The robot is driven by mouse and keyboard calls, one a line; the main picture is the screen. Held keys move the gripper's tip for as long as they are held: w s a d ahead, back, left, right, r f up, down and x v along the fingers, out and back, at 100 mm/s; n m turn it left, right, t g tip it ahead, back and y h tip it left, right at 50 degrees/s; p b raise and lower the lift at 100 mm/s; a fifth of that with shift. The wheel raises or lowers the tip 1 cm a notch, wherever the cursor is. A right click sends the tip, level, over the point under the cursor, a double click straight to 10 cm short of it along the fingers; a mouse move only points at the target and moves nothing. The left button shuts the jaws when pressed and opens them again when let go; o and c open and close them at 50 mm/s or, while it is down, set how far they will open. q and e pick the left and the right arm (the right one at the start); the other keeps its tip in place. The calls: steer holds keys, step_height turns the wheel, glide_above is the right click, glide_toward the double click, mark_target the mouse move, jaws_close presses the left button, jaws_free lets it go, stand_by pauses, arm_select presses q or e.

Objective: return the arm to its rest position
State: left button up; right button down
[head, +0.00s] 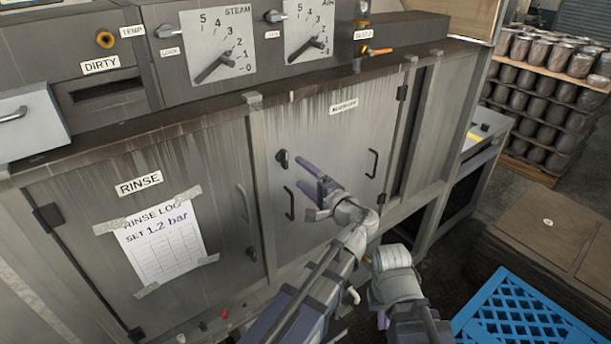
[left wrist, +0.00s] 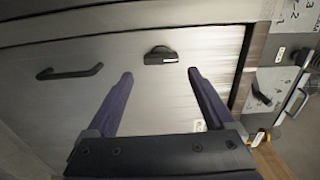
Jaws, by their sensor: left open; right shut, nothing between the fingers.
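My left gripper (head: 309,178) reaches up in front of the right-hand grey cabinet door (head: 335,130). Its two purple fingers are spread apart with nothing between them. In the left wrist view the open fingers (left wrist: 162,85) frame the bare door, with a black latch (left wrist: 160,57) beyond them and a black bar handle (left wrist: 70,72) to the left. I cannot tell how far the fingertips are from the door. My right arm (head: 395,275) is folded beside the left arm at lower right; its fingers do not show.
The rinse door (head: 90,230) with a taped log sheet (head: 165,250) is to the left. Pressure dials (head: 217,47) sit above. Stacked jars (head: 545,95) stand at the far right.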

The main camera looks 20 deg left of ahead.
arm_select(q)
steer(key=s+a+f+n+g+h, duration=0.25)
steer(key=s+f+g+h, duration=0.2)
steer(key=f, duration=0.45)
steer(key=s+a+f+n+g+h, duration=0.1)
steer(key=s+f+n+g+h, duration=0.25)
steer(key=s+f, duration=0.35)
steer(key=s+d+f+m+g+h+b, duration=0.1)
steer(key=s+d+f+h+b, duration=0.1)
steer(key=s+d+f+b, duration=0.2)
steer(key=s+d+f+m+g+h+b, duration=0.1)
steer(key=s+d+f, duration=0.5)
steer(key=d, duration=0.8)
step_height(320, 180, down, 4)
steer(key=g+h+b, duration=0.1)
steer(key=h+b, duration=0.1)
steer(key=b, duration=0.1)
steer(key=shift+s+r, duration=0.15)
steer(key=shift+s, duration=0.2)
